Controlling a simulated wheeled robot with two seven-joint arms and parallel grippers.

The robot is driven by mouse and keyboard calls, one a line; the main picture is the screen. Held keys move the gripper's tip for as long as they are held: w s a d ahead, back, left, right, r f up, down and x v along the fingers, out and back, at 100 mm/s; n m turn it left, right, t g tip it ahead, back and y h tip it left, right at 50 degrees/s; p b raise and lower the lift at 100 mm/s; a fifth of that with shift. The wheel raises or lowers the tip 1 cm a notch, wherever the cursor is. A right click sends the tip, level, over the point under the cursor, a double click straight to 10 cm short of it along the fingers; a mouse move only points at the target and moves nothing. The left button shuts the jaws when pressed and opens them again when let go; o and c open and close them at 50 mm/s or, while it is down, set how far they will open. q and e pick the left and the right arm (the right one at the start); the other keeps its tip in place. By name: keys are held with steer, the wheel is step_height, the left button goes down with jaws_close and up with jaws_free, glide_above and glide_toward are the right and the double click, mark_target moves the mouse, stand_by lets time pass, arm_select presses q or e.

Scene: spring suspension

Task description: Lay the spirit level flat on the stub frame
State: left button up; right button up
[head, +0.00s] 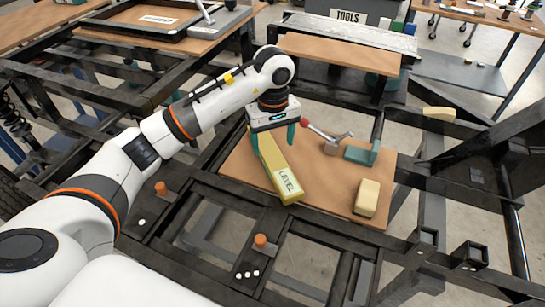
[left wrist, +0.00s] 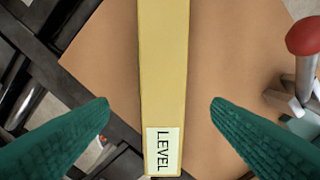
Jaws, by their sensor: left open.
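The spirit level, a long yellow bar (head: 276,165) labelled LEVEL, lies on a brown board (head: 325,207) with its labelled end toward the front. My left gripper (head: 273,142) is over the far part of the level, its green fingers apart. In the left wrist view the level (left wrist: 164,60) runs between the two open fingers (left wrist: 160,106), with a gap on each side. The dark metal frame (head: 232,198) has bars in front of and beside the board; I cannot tell exactly which part is the stub frame. My right gripper is out of view.
A red-knobbed clamp (head: 331,147), a teal bracket (head: 362,156) and a cream block (head: 368,197) share the board. Two orange plugs stand on the frame at the front, one (head: 260,241) nearer the middle. A TOOLS bin (head: 349,17) is at the back.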

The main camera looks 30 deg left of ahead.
mark_target(274, 157)
arm_select(q)
steer(key=shift+w+a+f+p, duration=0.15)
steer(key=shift+f+p, duration=0.25)
steer(key=shift+f, duration=1)
steer(key=shift+w+d+f+p, duration=0.1)
steer(key=shift+f+p, duration=0.25)
steer(key=shift+f, duration=1)
steer(key=shift+c, duration=0.5)
